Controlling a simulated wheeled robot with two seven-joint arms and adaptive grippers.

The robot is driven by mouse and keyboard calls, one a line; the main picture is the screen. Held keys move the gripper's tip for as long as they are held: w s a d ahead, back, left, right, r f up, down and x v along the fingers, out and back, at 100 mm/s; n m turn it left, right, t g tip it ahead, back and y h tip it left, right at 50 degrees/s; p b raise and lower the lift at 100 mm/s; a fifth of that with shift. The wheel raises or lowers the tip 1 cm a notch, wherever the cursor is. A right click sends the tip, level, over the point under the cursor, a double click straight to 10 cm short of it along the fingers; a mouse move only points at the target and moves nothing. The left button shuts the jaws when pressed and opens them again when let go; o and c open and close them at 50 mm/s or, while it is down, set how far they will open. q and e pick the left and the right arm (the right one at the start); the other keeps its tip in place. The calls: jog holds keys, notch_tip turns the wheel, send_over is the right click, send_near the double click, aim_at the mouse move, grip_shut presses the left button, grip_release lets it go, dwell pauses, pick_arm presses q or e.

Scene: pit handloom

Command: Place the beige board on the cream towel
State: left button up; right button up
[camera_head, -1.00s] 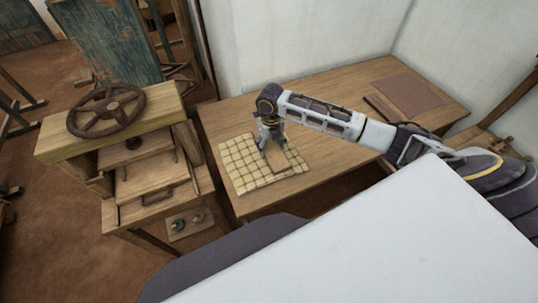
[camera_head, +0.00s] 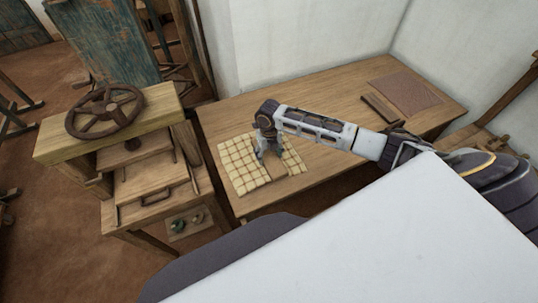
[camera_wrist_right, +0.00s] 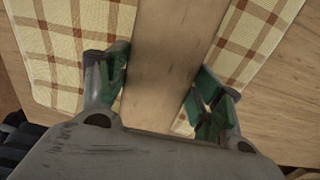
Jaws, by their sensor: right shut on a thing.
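The cream towel (camera_head: 238,165), with brown checks, lies flat near the table's left front edge. It also shows on both sides of the board in the right wrist view (camera_wrist_right: 55,65). My right gripper (camera_head: 268,157) points down over the towel. In the right wrist view its green-padded fingers (camera_wrist_right: 157,95) are shut on the beige board (camera_wrist_right: 165,45), a plain long piece running between them. The board lies over the towel; I cannot tell if it rests on it. In the head view the gripper partly hides the board. My left gripper is out of view.
The wooden table (camera_head: 320,175) is mostly clear in the middle. A brown mat (camera_head: 408,95) and a dark wooden strip (camera_head: 379,108) lie at its far right. A wooden press with a handwheel (camera_head: 104,110) stands to the left. White walls close off the back.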

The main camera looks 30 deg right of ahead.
jog(key=shift+s+f, duration=0.1)
jog(key=shift+f, duration=0.25)
jog(key=shift+c, duration=0.6)
jog(key=shift+s, duration=0.1)
jog(key=shift+s+f, duration=0.15)
jog(key=shift+f, duration=0.4)
jog(key=c, duration=0.3)
jog(key=shift+f, duration=0.15)
jog(key=o, duration=1.7)
jog(key=shift+d+f, duration=0.1)
jog(key=shift+f, duration=0.05)
jog(key=shift+o, duration=0.2)
jog(key=shift+w, duration=0.25)
jog(key=shift+r, duration=0.3)
